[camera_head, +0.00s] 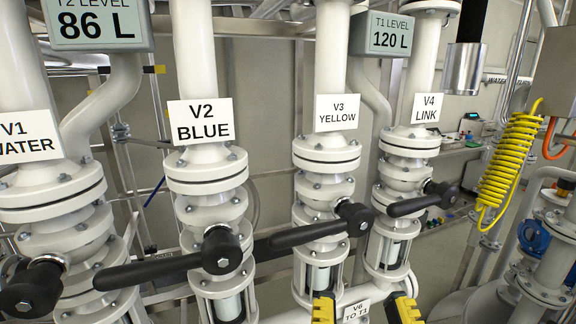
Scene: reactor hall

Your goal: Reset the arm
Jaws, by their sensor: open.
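My gripper (363,308) shows at the bottom edge, right of centre. Its two yellow and black fingertips are spread apart with no object visible between them. The rest of the gripper and the arm are out of view below. The fingertips appear below the V3 valve (325,190) and the V4 valve (405,180) in the picture. I cannot tell how far the fingertips are from the pipes.
Black handles of V2 (165,265), V3 (310,232) and V4 (420,203) stick out leftward. The V1 handle (30,285) is at lower left. A yellow coiled hose (508,160) hangs right.

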